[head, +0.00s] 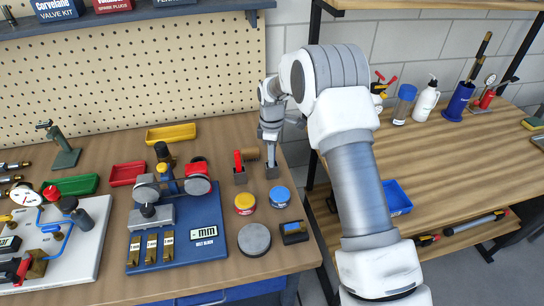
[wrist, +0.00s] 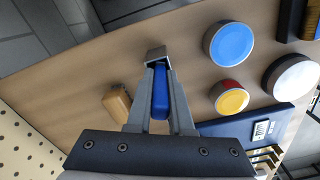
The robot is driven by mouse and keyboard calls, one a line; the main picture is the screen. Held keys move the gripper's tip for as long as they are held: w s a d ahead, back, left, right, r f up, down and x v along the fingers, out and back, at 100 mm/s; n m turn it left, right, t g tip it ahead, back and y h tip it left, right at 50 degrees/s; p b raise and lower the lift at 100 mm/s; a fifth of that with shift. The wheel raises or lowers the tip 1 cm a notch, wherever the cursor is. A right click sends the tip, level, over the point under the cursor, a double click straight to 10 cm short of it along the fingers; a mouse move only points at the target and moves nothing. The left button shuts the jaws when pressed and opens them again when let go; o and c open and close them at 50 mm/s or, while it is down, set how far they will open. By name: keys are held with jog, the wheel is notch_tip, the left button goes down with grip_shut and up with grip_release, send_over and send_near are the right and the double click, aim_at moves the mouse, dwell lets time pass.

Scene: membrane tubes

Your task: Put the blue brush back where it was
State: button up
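My gripper (wrist: 160,85) is shut on the blue brush (wrist: 160,95), whose blue handle shows between the two fingers in the wrist view.
A tan wooden block (head: 250,153) lies close behind the holders. A red-and-yellow tin (head: 245,204), a blue-lidded tin (head: 280,196), a grey disc (head: 254,239) and a dark box (head: 294,232) stand in front. A blue gauge board (head: 206,262) is at left. The bench's right edge is near.

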jog(key=o, duration=0.4)
jog(key=shift+o, duration=0.2)
notch_tip(320, 180, up, 13)
jog(key=shift+f, duration=0.2)
jog(key=s+d+r+m+t, duration=0.1)
jog(key=s+d+r+m, duration=0.3)
jog(key=s+r, duration=0.35)
jog(key=s+d+r+m+t, duration=0.2)
jog(key=s+d+r+m, duration=0.1)
jog(key=s+r, duration=0.45)
jog(key=s+d+m+t, duration=0.1)
jog(key=s+m, duration=0.3)
jog(key=s, duration=0.6)
jog(key=s+d+m+t, duration=0.1)
jog(key=s+d+m, duration=0.3)
jog(key=s, duration=0.6)
jog(key=shift+m+t, duration=0.3)
jog(key=shift+m, duration=0.1)
